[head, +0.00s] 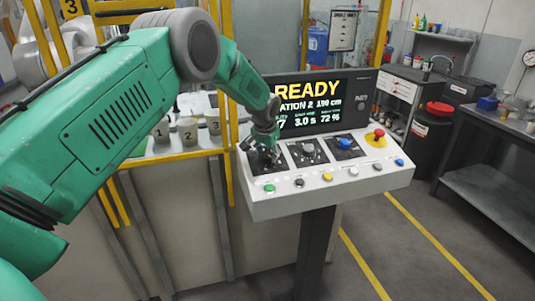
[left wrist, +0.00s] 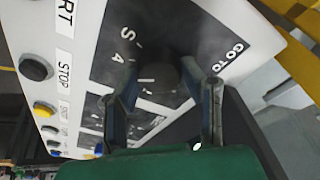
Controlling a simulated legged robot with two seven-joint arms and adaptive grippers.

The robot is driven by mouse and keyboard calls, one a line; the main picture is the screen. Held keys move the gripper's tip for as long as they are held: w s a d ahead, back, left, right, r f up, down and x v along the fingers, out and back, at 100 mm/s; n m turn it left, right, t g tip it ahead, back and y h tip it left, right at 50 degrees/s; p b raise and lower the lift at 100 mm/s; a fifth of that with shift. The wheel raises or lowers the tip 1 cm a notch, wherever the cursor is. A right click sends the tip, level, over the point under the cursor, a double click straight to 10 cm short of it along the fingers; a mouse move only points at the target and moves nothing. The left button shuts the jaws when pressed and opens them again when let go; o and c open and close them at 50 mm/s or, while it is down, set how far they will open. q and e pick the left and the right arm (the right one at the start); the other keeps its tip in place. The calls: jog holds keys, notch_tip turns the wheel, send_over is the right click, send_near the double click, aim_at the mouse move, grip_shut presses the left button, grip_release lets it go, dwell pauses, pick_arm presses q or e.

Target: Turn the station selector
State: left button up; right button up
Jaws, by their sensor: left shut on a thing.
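The white control console (head: 330,188) stands at the middle of the head view, with dark dial plates on its sloping top. My left gripper (head: 265,152) is down at the leftmost plate and hides most of it. In the left wrist view its two fingers (left wrist: 168,100) are closed on either side of a dark round selector knob (left wrist: 160,76). Pale markings and "GO TO" lettering show around the knob; its pointer direction is too dark to tell. The screen (head: 315,103) reads "READY", with "ATION 2" and "190 cm" below. My right gripper is not in view.
Two more knobs, one grey (head: 308,149) and one blue (head: 345,143), sit to the right. A red emergency button (head: 379,133) is at the far right. Coloured push buttons line the front edge, including a green one (head: 269,188). Yellow posts stand behind.

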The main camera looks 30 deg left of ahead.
aim_at(266, 158)
pick_arm(q)
jog(key=m, duration=0.4)
jog(key=shift+w+r+m+h, duration=0.2)
jog(key=shift+w+m+h, duration=0.05)
jog(key=shift+m+h, duration=0.05)
jog(key=shift+m+g, duration=0.4)
jog(key=shift+m, duration=2.2)
jog(key=shift+s, duration=0.1)
jog(key=o, duration=1.1)
jog(key=shift+f, duration=0.1)
jog(key=shift+o, duration=0.3)
jog(key=shift+w+f, duration=0.2)
jog(key=shift+f, duration=0.05)
jog(key=shift+s+r, duration=0.15)
jog(key=shift+r, duration=0.25)
jog(key=a+v, duration=0.1)
jog(key=v, duration=1)
jog(key=shift+w+d, duration=0.25)
jog(key=shift+d, duration=0.05)
